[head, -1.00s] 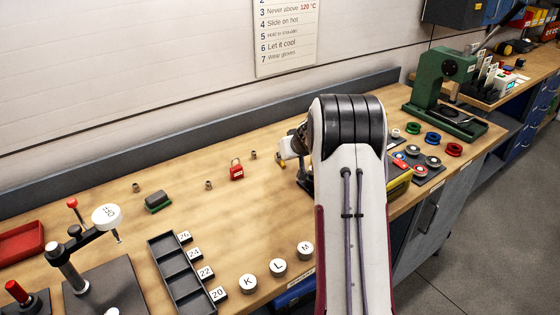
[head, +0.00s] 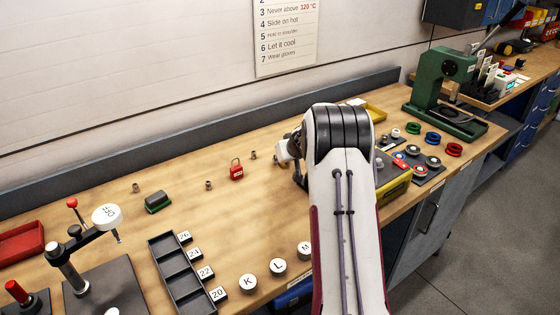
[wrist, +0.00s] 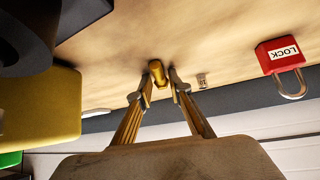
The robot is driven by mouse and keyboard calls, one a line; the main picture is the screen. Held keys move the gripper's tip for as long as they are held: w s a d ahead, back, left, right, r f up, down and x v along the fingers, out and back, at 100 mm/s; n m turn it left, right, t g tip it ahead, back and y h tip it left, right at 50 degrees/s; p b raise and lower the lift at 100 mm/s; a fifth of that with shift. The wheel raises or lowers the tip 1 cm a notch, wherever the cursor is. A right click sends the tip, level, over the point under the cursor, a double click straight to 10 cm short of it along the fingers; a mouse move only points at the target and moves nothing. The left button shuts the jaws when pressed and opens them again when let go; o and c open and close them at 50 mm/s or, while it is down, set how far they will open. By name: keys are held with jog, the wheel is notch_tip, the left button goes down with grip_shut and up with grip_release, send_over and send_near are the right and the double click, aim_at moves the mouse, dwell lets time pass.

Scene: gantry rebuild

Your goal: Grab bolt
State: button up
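A brass-coloured bolt (wrist: 157,71) stands out from the bench in the wrist view, which shows the bench upside down. My gripper (wrist: 161,84) has its two fingers apart, one on each side of the bolt near its end. A small gap shows on the right side; on the left I cannot tell whether the finger touches. In the head view my arm hides most of the gripper, and I cannot make out the bolt there.
A red padlock (head: 236,169) stands left of my gripper and also shows in the wrist view (wrist: 282,62). Small metal nuts (head: 208,185) lie nearby.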

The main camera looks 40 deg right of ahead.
grip_shut()
jog(key=shift+r, duration=0.2)
notch_tip(320, 180, up, 10)
jog(key=shift+f, duration=0.15)
dwell(0.7)
dwell(0.4)
